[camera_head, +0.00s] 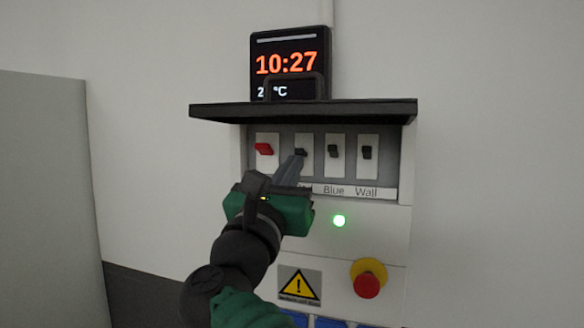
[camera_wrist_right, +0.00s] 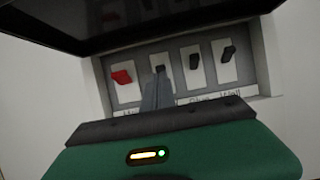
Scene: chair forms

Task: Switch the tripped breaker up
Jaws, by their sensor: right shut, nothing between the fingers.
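The breaker panel (camera_head: 400,240) is on the wall with its dark cover (camera_head: 305,110) raised. It has a red switch (camera_head: 264,149) at the far left, then black switches in a row: the second (camera_head: 301,153), the third (camera_head: 334,151) and the fourth (camera_head: 367,152). My right gripper (camera_head: 298,160) is shut and empty, its fingertips just below or at the second switch; whether they touch it I cannot tell. In the right wrist view the red switch (camera_wrist_right: 122,77) is left of the fingers, which overlap the lower part of the second switch (camera_wrist_right: 160,70). My left gripper is not in view.
A clock display (camera_head: 288,62) stands above the panel behind the cover. A label strip reads "Blue" and "Wall" below the switches. A green light (camera_head: 339,221) and a red emergency button (camera_head: 367,285) are lower on the panel. The raised cover overhangs the switches.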

